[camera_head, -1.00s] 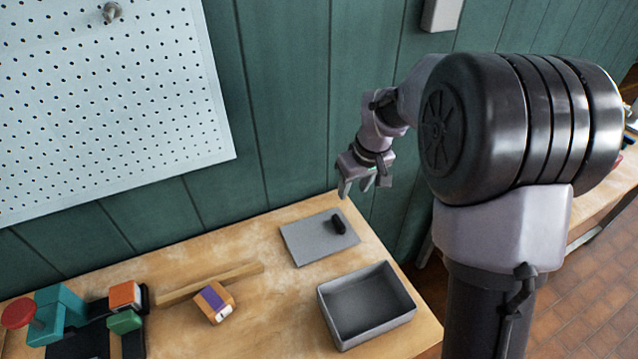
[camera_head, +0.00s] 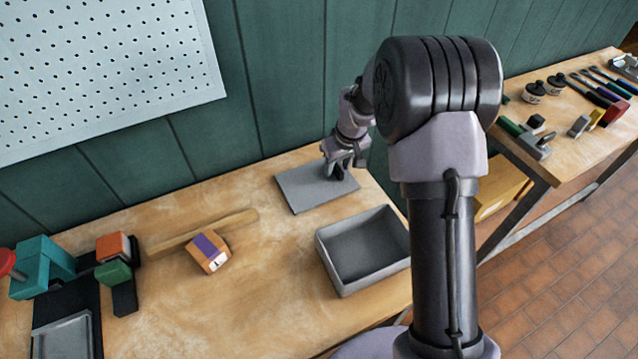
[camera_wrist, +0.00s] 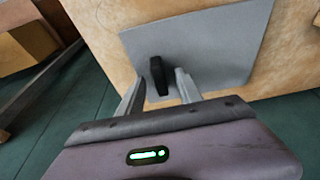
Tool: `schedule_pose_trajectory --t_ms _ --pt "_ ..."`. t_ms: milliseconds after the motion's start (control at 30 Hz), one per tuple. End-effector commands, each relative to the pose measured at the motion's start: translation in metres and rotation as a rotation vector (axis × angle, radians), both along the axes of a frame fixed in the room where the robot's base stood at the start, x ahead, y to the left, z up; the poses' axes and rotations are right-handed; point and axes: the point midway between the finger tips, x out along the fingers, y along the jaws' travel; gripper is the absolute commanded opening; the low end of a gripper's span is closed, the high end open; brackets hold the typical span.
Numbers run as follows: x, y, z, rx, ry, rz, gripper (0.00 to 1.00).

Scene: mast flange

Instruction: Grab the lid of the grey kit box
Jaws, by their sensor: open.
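The grey lid (camera_head: 309,188) lies flat on the wooden bench, behind the open grey kit box (camera_head: 364,247), which looks empty. In the wrist view the lid (camera_wrist: 215,45) has a black upright handle (camera_wrist: 158,76) near its edge. My gripper (camera_head: 338,172) is over the handle end of the lid and hides most of the handle in the head view. In the wrist view my gripper (camera_wrist: 158,85) is open, with one finger on each side of the handle. I cannot tell whether the fingers touch it.
An orange and purple block (camera_head: 208,252) lies by a wooden strip (camera_head: 200,233) left of the box. A teal clamp-like device (camera_head: 45,268) stands at far left. A pegboard (camera_head: 100,70) hangs on the green wall. A second bench (camera_head: 560,150) with tools stands at right.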

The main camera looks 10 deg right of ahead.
Motion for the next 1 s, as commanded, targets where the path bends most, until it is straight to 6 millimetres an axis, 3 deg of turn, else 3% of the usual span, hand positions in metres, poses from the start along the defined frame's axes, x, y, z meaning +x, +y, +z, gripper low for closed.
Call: schedule_pose_trajectory --t_ms 67,267,633,900,1000 --pt "0.000 0.000 0.001 0.000 0.000 0.000 0.40" --pt "0.000 0.000 0.001 0.000 0.000 0.000 0.01" --pt "0.000 0.000 0.006 0.000 -0.001 0.000 0.00" --pt "0.001 0.000 0.076 0.000 -0.004 0.000 0.00" --pt "0.000 0.000 0.094 0.000 -0.002 0.000 0.00"
